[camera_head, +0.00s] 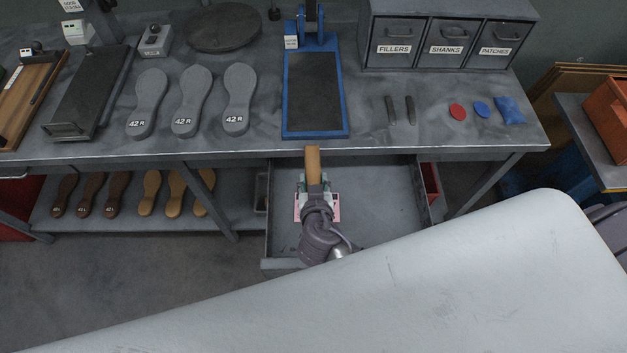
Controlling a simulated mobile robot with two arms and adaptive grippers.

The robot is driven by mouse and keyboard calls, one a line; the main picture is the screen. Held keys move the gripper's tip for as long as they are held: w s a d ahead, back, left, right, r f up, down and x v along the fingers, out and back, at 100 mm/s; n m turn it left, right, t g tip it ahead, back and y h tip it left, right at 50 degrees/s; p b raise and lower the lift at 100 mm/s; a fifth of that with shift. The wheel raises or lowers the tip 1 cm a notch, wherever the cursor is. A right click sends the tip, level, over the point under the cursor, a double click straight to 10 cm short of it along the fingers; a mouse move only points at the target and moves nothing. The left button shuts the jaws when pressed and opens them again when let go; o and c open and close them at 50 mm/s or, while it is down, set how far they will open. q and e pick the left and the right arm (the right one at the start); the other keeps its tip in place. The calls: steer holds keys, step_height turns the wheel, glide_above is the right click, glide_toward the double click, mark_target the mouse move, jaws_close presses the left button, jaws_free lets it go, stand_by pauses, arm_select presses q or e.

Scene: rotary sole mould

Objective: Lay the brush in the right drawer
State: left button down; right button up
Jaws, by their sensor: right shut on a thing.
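The right drawer (385,200) is pulled out below the bench, a grey open tray with a broad bare floor. My right gripper (314,187) is over the left part of this drawer, shut on the brush (313,164). The brush's light wooden handle points away toward the bench edge; its other end is hidden by the gripper. I cannot tell whether the brush touches the drawer floor. A pink-and-white card (331,213) shows partly behind the gripper. My left gripper is not in view.
The bench (415,143) overhangs the drawer's back. On it are grey soles (190,100), a blue-framed plate (314,95), two small dark tools and labelled bins (446,50). Brown soles lie on the lower shelf (110,222). A large pale shape fills the foreground.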

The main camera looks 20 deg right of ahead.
steer(key=o, duration=1.2)
steer(key=shift+r+p, duration=0.4)
steer(key=shift+p, duration=0.1)
steer(key=shift+r+p, duration=0.55)
steer(key=shift+p, duration=0.05)
steer(key=shift+s+a+f+b, duration=0.1)
steer(key=shift+s+a+b, duration=0.05)
steer(key=shift+s+b, duration=0.25)
steer(key=shift+s+a+f+b, duration=0.15)
steer(key=shift+s+b, duration=0.15)
steer(key=shift+s, duration=0.2)
steer(key=b+v, duration=0.1)
steer(key=v, duration=0.7)
steer(key=shift+s+r+b, duration=0.25)
steer(key=shift+r+b, duration=0.1)
steer(key=shift+b, duration=0.05)
steer(key=shift+s+a+r, duration=0.15)
steer(key=shift+s+r, duration=0.3)
steer(key=shift+s, duration=0.1)
